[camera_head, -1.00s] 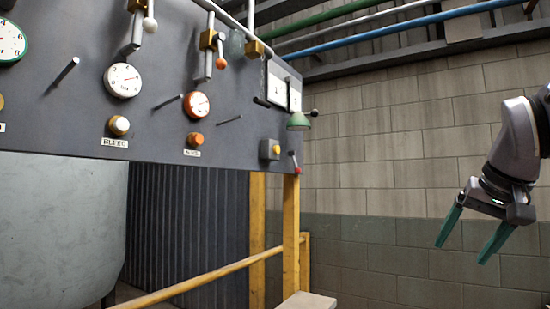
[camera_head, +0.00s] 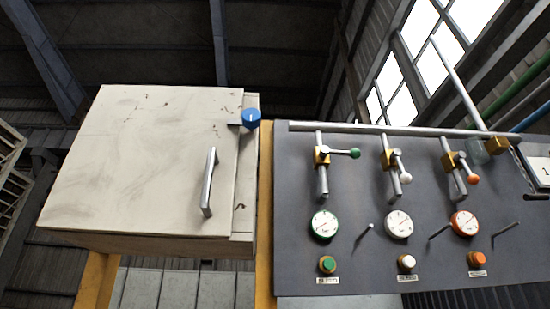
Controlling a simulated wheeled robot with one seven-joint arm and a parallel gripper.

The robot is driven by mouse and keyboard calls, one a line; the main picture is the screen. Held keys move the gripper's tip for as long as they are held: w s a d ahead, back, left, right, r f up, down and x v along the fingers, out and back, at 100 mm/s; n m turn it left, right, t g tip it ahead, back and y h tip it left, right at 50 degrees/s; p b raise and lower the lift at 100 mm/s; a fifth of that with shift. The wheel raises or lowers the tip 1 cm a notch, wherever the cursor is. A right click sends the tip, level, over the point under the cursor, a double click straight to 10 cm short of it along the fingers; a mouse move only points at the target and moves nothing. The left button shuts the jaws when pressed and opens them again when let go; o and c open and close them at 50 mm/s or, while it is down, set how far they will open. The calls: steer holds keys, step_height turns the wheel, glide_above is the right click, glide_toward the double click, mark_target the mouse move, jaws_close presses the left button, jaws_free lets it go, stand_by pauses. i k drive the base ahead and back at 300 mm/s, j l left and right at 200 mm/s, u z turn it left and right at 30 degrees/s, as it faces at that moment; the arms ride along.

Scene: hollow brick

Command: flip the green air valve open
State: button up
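The green air valve (camera_head: 354,153) is on the upper left of the dark control panel. Its lever ends in a green ball and sticks out to the right from a brass body (camera_head: 322,155) on a short vertical pipe. The lever lies about level, across the pipe. Below it are a green-rimmed gauge (camera_head: 323,225) and a green button (camera_head: 327,264) with a label too small to read. My gripper is not in view.
A white-ball valve (camera_head: 405,177) and an orange-ball valve (camera_head: 473,179) stand to the right, levers slanting down. Thin rods (camera_head: 365,231) stick out of the panel. A cream cabinet (camera_head: 140,165) with a metal handle (camera_head: 209,182) and blue knob (camera_head: 251,118) is at left.

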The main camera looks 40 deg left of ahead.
mark_target(355, 154)
steer(key=u, duration=1.3)
steer(key=k+j, duration=0.05)
